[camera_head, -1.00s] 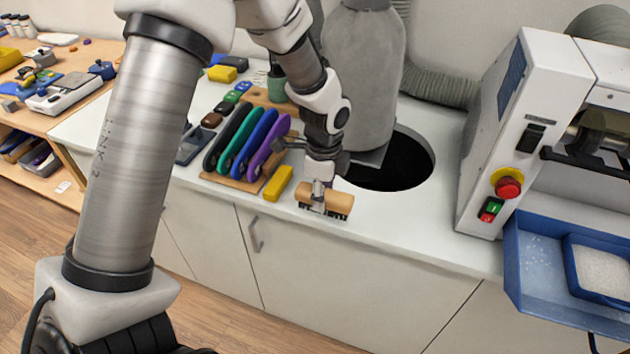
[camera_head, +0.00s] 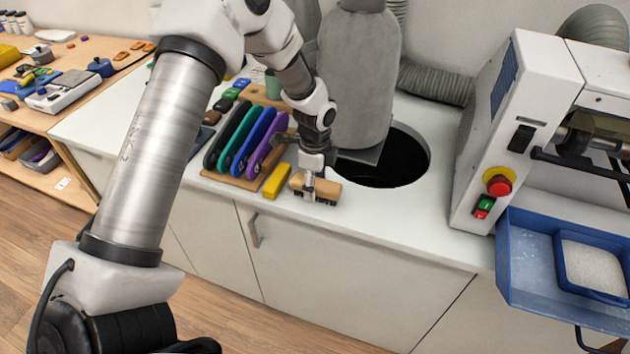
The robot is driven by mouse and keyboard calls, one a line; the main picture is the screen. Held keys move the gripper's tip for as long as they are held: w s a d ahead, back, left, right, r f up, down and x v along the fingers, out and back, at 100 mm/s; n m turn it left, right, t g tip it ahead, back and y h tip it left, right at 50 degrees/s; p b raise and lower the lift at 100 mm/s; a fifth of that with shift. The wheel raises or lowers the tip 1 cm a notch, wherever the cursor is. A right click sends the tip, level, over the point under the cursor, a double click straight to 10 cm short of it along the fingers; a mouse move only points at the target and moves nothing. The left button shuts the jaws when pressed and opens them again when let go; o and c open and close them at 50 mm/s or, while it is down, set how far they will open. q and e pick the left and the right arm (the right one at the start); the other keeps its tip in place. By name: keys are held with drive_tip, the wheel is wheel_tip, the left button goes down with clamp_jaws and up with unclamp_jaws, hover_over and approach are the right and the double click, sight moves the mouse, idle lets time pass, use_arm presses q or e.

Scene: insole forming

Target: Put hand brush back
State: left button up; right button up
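The hand brush (camera_head: 326,190), with a tan wooden body and dark bristles, is at the front of the white counter, just right of a yellow block. My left gripper (camera_head: 309,187) points down over the brush from above, with a finger against its near side, and appears shut on it. The far finger is hidden. The brush is level, at or very close to the counter top; I cannot tell if the bristles touch. My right gripper is not in view.
A yellow block (camera_head: 277,181) is close on the brush's left. Beyond it a wooden rack (camera_head: 225,180) holds several coloured insoles. A dark round opening (camera_head: 405,165) lies behind right, beside a grey column (camera_head: 358,75). A machine (camera_head: 520,120) with a blue tray (camera_head: 530,265) stands right. Counter right of the brush is clear.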

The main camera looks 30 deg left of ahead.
use_arm(q)
wheel_tip(320, 180, up, 12)
drive_tip(key=b, duration=0.1)
drive_tip(key=shift+r+b, duration=0.15)
drive_tip(key=shift+b, duration=0.2)
idle(1.4)
